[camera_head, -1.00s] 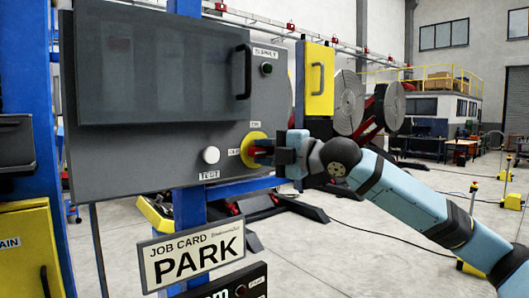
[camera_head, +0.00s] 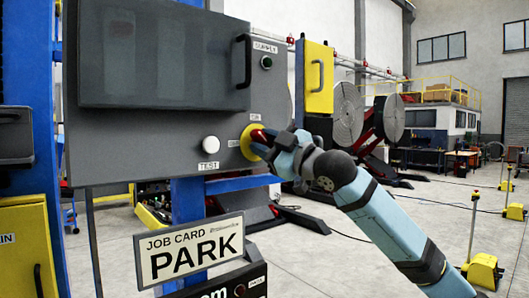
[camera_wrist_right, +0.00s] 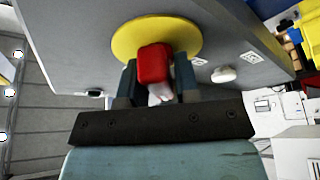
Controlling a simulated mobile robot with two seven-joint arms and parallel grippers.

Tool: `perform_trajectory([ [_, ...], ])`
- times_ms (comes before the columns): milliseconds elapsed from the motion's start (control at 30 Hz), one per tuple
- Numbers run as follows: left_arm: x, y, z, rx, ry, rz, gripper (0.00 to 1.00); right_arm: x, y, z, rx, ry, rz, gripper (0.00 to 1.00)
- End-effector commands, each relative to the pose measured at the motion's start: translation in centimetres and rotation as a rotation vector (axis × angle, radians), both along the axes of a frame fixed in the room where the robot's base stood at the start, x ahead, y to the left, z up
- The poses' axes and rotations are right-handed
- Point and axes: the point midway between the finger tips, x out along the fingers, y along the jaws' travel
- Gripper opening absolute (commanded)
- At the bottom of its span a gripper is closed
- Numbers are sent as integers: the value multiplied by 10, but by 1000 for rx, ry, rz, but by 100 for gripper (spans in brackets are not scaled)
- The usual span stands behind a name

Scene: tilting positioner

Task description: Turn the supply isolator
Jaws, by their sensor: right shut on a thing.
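The supply isolator is a red handle on a round yellow plate (camera_head: 250,141) at the lower right of the grey panel's front. My right gripper (camera_head: 268,140) is at the handle, its fingers shut around it. In the right wrist view the red handle (camera_wrist_right: 155,63) stands between the two dark fingers of the gripper (camera_wrist_right: 158,82), in front of the yellow plate (camera_wrist_right: 125,40). In the head view the handle is mostly hidden by the gripper and looks slanted. My left gripper is not in view.
A PARK job card (camera_head: 190,250) hangs below. A yellow box (camera_head: 319,78) stands to the right.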

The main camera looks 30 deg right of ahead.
Motion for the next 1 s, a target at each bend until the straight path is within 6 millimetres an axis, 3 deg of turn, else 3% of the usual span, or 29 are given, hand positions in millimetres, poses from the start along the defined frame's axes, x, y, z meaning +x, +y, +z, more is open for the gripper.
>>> perform_trajectory([
  [600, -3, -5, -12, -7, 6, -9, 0, 0, 1, 0, 557, 45, 3, 6],
  [1000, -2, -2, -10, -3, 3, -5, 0, 0, 1, 0, 750, 61, 1, 6],
])
